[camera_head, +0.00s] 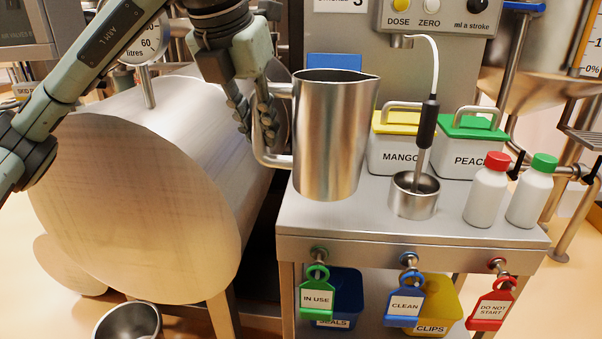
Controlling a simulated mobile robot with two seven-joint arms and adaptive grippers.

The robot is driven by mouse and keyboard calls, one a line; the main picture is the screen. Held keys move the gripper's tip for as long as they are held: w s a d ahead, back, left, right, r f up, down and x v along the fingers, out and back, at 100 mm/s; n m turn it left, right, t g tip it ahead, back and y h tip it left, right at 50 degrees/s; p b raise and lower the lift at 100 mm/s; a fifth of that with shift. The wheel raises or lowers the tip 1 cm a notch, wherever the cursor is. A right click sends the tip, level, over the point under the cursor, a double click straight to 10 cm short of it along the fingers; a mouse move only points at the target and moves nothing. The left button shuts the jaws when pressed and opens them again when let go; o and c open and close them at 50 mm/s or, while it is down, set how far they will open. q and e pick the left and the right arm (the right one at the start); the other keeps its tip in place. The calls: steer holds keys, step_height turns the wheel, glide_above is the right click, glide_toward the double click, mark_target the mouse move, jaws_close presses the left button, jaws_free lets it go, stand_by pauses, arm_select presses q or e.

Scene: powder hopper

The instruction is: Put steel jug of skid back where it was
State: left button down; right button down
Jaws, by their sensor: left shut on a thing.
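The steel jug (335,140) is upright at the left end of the steel skid top (350,226). I cannot tell whether its base touches the top or is just above it. My left gripper (268,135) is shut on the jug's handle (268,160), on the jug's left side. The fingers hide part of the handle. The inside of the jug is mostly hidden by its rim. My right gripper is not in view.
Beside the jug are a small steel cup (402,204) with a probe (427,125), MANGO (392,157) and PEACH (462,162) tubs, and red-capped (486,196) and green-capped (531,196) bottles. A large tank (140,200) fills the left. Tags hang in front.

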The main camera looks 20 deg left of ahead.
arm_select(q)
steer(key=shift+w+a+f, duration=0.15)
steer(key=shift+w+f, duration=1.95)
steer(key=shift+f, duration=0.2)
steer(key=shift+w+a+f, duration=0.1)
steer(key=shift+w+f, duration=1.95)
steer(key=shift+f, duration=0.2)
steer(key=c, duration=1.9)
jaws_free()
steer(key=o, duration=0.5)
steer(key=shift+c, duration=0.2)
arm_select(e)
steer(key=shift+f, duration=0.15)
arm_select(q)
steer(key=shift+r, duration=0.1)
steer(key=p+v, duration=0.1)
steer(key=v, duration=1.1)
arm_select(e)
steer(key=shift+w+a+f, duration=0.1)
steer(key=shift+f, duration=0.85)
